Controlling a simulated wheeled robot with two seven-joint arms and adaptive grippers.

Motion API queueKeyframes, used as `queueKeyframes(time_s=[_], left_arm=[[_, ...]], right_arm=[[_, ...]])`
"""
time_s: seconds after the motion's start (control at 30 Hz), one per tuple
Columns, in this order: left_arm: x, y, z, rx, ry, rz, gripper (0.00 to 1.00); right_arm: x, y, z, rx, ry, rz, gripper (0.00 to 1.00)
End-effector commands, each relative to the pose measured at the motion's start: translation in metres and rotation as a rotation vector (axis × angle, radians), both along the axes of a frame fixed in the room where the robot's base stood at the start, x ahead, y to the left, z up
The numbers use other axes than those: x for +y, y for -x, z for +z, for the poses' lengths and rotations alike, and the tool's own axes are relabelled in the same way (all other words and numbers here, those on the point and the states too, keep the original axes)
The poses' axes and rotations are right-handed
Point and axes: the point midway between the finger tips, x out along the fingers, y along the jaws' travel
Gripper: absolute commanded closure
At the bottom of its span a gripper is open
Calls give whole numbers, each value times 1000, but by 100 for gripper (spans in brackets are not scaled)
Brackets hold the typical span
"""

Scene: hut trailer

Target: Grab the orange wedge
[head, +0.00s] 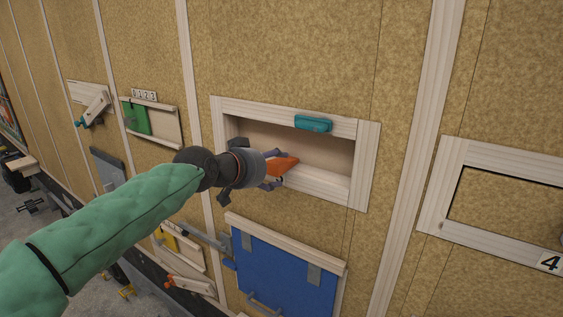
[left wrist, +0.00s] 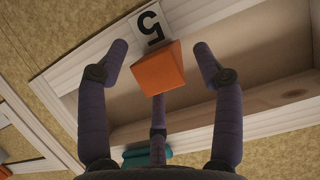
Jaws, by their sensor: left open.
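The orange wedge (head: 283,165) sits at the lower edge of a wood-framed wall recess (head: 365,150). In the left wrist view the wedge (left wrist: 160,70) lies between the spread fingers, close to a "5" label. My left gripper (head: 272,170) reaches in from the left and is open in front of the wedge. In the left wrist view the left gripper (left wrist: 160,62) shows its fingers apart on both sides of the wedge, with gaps visible beside it. A third finger shows below it. The gripper hides part of the wedge in the head view. My right gripper is not seen.
A teal block (head: 313,123) is on the recess's top frame. A blue panel (head: 290,268) with hinges hangs below the recess. A second frame (head: 440,190) marked "4" is at the right. A green panel (head: 135,116) is at the left. The recess interior looks empty.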

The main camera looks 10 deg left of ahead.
Motion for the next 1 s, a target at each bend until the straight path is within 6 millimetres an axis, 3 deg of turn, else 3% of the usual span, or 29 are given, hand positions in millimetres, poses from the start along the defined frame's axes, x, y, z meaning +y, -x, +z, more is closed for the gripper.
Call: queueKeyframes(time_s=[0.17,0.4,1.0], left_arm=[[0,0,0,-1,0,0,33],[0,0,0,0,0,0,92],[1,4,7,-2,1,-1,92]], right_arm=[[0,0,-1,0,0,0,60],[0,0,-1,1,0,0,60],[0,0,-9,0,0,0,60]])
